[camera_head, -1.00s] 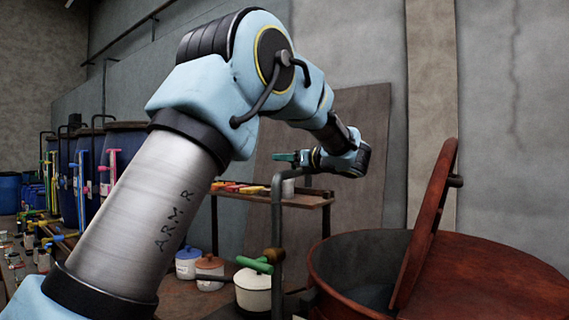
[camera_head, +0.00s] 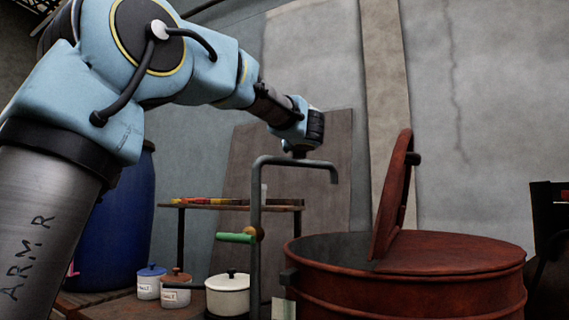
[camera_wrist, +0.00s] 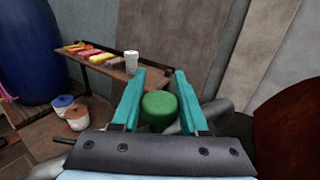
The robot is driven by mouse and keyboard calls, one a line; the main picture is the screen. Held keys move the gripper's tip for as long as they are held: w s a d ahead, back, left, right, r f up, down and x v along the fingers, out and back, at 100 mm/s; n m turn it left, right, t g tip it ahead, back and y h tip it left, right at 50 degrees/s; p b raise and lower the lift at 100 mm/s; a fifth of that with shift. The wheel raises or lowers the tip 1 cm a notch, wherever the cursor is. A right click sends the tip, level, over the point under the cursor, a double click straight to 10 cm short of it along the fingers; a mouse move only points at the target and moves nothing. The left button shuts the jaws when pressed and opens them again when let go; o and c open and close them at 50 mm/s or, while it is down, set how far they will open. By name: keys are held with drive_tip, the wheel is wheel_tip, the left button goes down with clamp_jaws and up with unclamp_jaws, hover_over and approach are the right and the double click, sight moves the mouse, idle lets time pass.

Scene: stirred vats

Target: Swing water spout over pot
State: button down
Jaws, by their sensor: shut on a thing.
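The water spout (camera_head: 256,195) is a grey pipe that stands upright and bends over to the right, its open end turned down. A light green handle (camera_head: 237,238) sticks out to its left by a brass ball. The pot (camera_head: 420,285) is a large red-brown vat on the right, with half its lid raised. The spout's end is left of the lid, above the pot's open left side. In the wrist view my gripper (camera_wrist: 156,88) has its teal fingers on either side of a round green piece (camera_wrist: 160,112). In the head view my fingers are hidden; I cannot tell whether this piece is the handle.
A shelf table (camera_head: 180,206) with coloured items stands behind the spout. A white lidded pot (camera_head: 228,294), a blue-lidded jar (camera_head: 149,284) and an orange-lidded jar (camera_head: 176,288) stand low left of it. A blue barrel (camera_head: 125,225) is at the left.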

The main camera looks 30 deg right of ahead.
drive_tip(key=shift+s+d+m+g+h+b, duration=0.2)
drive_tip(key=shift+s+m+g+h+b, duration=0.45)
drive_tip(key=shift+s+m+g+h, duration=0.55)
drive_tip(key=shift+s+d+m+g+h+b, duration=0.15)
drive_tip(key=shift+s+m+g+h+b, duration=0.45)
drive_tip(key=shift+s+m+h, duration=0.7)
drive_tip(key=shift+n+h, duration=0.3)
drive_tip(key=shift+h, duration=0.1)
drive_tip(key=shift+c, duration=2.1)
unclamp_jaws()
drive_tip(key=v, duration=1.1)
drive_tip(key=shift+b, duration=0.3)
drive_tip(key=shift+d, duration=0.1)
